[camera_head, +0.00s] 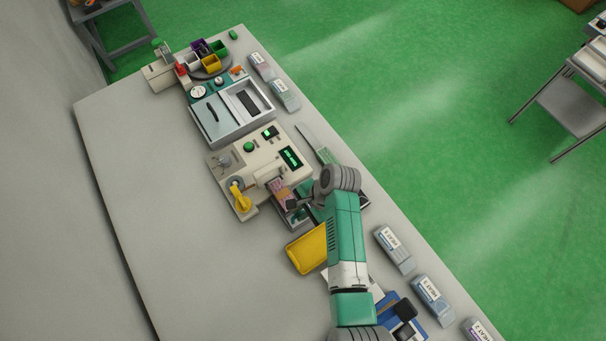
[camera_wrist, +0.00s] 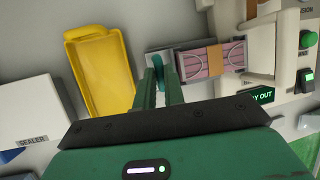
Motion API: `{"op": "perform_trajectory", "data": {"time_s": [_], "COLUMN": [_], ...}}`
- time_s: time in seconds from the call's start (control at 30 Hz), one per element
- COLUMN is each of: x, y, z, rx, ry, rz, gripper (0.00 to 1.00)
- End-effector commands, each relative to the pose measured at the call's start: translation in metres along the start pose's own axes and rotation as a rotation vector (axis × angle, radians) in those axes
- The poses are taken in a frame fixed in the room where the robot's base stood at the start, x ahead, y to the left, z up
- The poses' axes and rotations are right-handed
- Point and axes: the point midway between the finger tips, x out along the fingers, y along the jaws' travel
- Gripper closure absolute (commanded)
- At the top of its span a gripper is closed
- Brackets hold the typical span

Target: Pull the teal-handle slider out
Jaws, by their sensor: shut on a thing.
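The teal handle (camera_wrist: 158,67) is at the left end of a grey slider (camera_wrist: 160,53) in the wrist view. My gripper (camera_wrist: 160,78) is shut on this handle, one green finger on each side. A pink pleated mask stack (camera_wrist: 202,62) lies on the slider, with a tan band (camera_wrist: 214,57) across it. The slider adjoins the cream machine (camera_wrist: 285,40), whose small green display (camera_wrist: 261,95) ends in "OUT". In the head view the machine (camera_head: 243,160) and pink stack (camera_head: 283,190) show, but my arm hides most of the gripper and handle.
A yellow tray (camera_head: 308,248) lies beside the slider; it also shows in the wrist view (camera_wrist: 100,70). A white box marked "SEALER" (camera_wrist: 30,115) is at the left. Several labelled packs (camera_head: 394,250) line the bench edge. The left bench is clear.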

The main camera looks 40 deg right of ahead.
Motion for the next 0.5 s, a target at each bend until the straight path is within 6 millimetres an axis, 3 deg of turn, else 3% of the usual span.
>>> {"op": "perform_trajectory", "data": {"time_s": [0.07,0.1,0.2,0.5], "x": [-0.0017,-0.0018,-0.0017,-0.0041], "y": [0.0009,0.0009,0.0009,0.0001], "z": [0.0004,0.0005,0.0004,0.0002], "rx": [0.001,0.001,0.001,0.001], "ry": [-0.004,-0.004,-0.004,-0.002], "rz": [0.004,0.004,0.004,0.002], "gripper": [1.0,0.87,0.68,0.67]}}
